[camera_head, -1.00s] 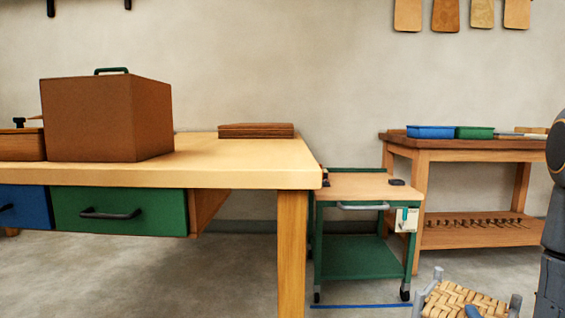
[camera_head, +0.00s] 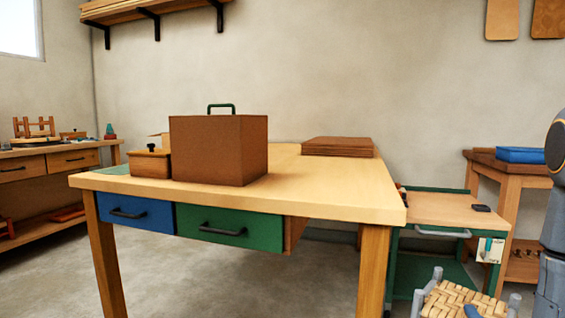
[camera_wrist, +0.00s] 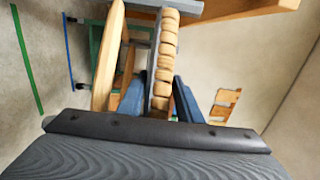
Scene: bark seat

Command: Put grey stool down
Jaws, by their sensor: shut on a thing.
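The grey stool (camera_head: 462,302) has grey posts and a woven tan seat. It shows at the bottom right of the head view, cut off by the lower edge, so its feet are hidden. In the wrist view its woven seat edge (camera_wrist: 164,50) runs up between the blue fingers of my gripper (camera_wrist: 158,90), with a grey rail above. My gripper is shut on the stool's seat edge. I cannot tell whether the stool touches the floor.
A workbench (camera_head: 330,196) with a brown box (camera_head: 218,150) stands in front. A green trolley (camera_head: 440,207) stands at its right, behind the stool. A side table (camera_head: 508,170) is further right. Clear floor (camera_head: 235,285) shows below the bench.

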